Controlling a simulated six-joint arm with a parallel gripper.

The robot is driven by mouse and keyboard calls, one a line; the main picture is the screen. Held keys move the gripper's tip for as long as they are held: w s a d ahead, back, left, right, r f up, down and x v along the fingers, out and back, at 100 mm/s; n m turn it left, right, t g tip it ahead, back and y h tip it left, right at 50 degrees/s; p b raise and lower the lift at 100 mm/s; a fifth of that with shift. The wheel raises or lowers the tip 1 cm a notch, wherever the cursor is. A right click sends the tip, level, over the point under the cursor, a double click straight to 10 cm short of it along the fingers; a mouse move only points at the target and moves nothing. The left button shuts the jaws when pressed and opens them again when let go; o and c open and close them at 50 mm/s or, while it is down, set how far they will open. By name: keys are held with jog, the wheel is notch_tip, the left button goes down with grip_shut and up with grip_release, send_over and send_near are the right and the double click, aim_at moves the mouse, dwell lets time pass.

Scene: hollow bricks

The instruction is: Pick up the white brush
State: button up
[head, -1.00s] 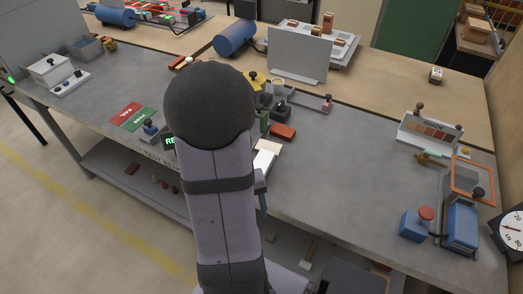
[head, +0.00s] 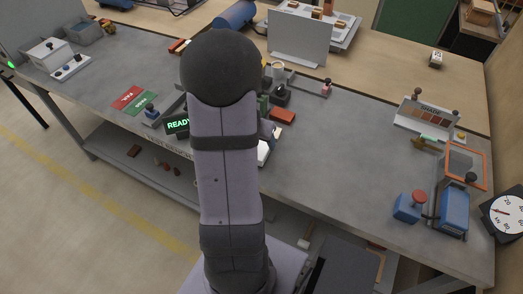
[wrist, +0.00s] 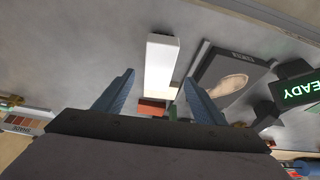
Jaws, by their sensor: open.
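A long white block with a cream end (wrist: 162,60), which looks like the white brush, lies on the grey bench in the wrist view. In the head view only a small white part of it (head: 263,152) shows at the right of my arm. My gripper (wrist: 159,78) is open. Its two blue-grey fingers appear on either side of the white piece, with gaps on both sides. I cannot tell how high the fingers are above it. In the head view my own arm hides the gripper.
A dark tray with a pale oval piece (wrist: 232,88) lies close beside the right finger. A READY display (head: 177,124) stands left of my arm. A red brick (head: 282,116) lies behind the white piece. The bench to the right is mostly clear.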

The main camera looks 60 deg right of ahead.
jog(key=shift+b+x, duration=0.55)
jog(key=shift+x, duration=2.9)
jog(key=shift+s+f+b, duration=0.1)
jog(key=shift+f+b, duration=0.2)
jog(key=shift+b, duration=0.15)
jog(key=c, duration=1.2)
